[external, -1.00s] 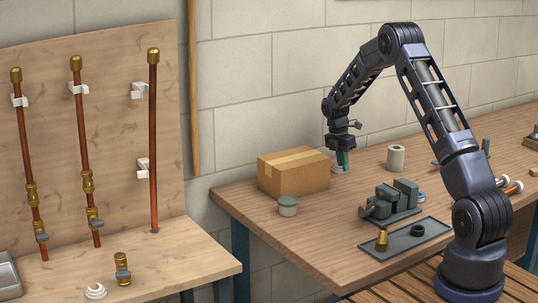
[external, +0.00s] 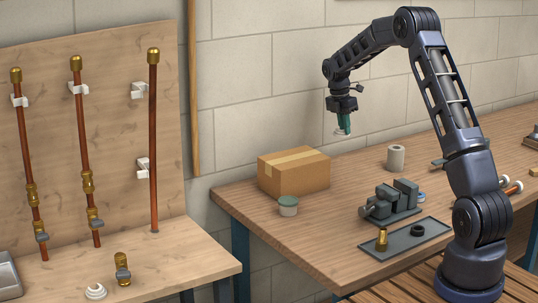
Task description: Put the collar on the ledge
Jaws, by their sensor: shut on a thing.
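My gripper (external: 344,122), with teal fingers, is raised above the wooden workbench, over and right of the cardboard box. It is shut on a small white piece, likely the collar (external: 339,131), partly hidden by the fingers. The ledge seems to be the light wooden shelf (external: 190,262) at the left, below the upright pipe board. My gripper is well to the right of this shelf and higher than it. A similar white ringed piece (external: 96,291) lies at the shelf's front.
The cardboard box (external: 293,172) and a lidded tub (external: 288,206) stand at the workbench's left end. A brass valve (external: 122,269) stands on the shelf near copper pipes (external: 153,140). A vise (external: 390,202) and a dark tray (external: 405,238) are nearer me.

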